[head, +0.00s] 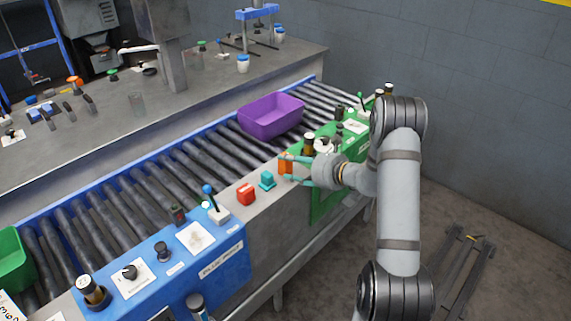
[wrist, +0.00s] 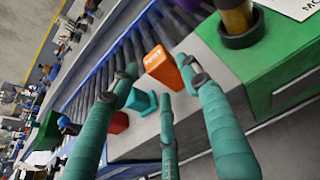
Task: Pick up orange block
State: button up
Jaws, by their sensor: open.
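The orange block (head: 285,166) stands upright on the grey ledge between the blue and green panels, beside the roller conveyor. In the wrist view the orange block (wrist: 163,68) shows light lettering on its face. My gripper (head: 289,171) has teal fingers and reaches in from the right at the block. In the wrist view my gripper (wrist: 160,80) is open, with the block just beyond and between the fingertips. I cannot tell whether a finger touches it. Part of the block is hidden behind a finger in the head view.
A teal block (head: 267,180) stands close by on the left, then a red block (head: 246,194). A green panel (head: 330,202) with bottles is on the right. A purple bin (head: 271,116) sits on the rollers behind. A blue panel (head: 180,262) carries controls.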

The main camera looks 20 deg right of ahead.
aim_at(288, 164)
jog(key=x, duration=0.3)
jog(key=shift+w+a+f, duration=0.1)
jog(key=shift+w+f, duration=0.05)
jog(key=shift+w, duration=0.15)
jog(key=shift+c, duration=1.2)
jog(key=c, duration=0.6)
